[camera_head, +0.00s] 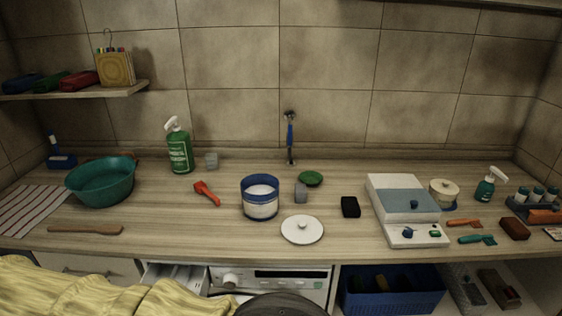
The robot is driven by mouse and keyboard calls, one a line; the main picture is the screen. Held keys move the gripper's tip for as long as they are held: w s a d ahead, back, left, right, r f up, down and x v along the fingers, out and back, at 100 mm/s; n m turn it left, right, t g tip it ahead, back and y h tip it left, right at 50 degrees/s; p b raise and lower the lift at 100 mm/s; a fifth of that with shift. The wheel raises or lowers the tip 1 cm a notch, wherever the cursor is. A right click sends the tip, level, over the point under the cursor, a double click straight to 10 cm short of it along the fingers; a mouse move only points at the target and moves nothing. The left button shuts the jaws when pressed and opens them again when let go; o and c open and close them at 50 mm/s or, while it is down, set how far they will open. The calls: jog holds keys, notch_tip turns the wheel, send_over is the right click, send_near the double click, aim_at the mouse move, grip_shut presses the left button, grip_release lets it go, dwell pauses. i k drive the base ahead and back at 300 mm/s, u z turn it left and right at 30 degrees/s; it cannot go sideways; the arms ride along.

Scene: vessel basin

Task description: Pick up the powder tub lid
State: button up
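The powder tub lid (291,234) is a round white disc with a small knob on top. It lies flat, knob up, near the front edge of the wooden counter. The open powder tub (261,210), white with blue bands and white powder inside, stands just behind and left of the lid, apart from it. My gripper is not in view. A dark rounded shape at the bottom centre may be part of my own body.
Behind the lid are a small grey block (301,193) and a green dish (310,178). A black block (350,207) and a white scale-like device (403,205) stand to the right. A red scoop (207,193) and teal basin (101,182) are left. Counter around the lid is clear.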

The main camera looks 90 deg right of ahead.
aim_at(303, 229)
jog(key=k, duration=1.05)
jog(key=z, duration=1.55)
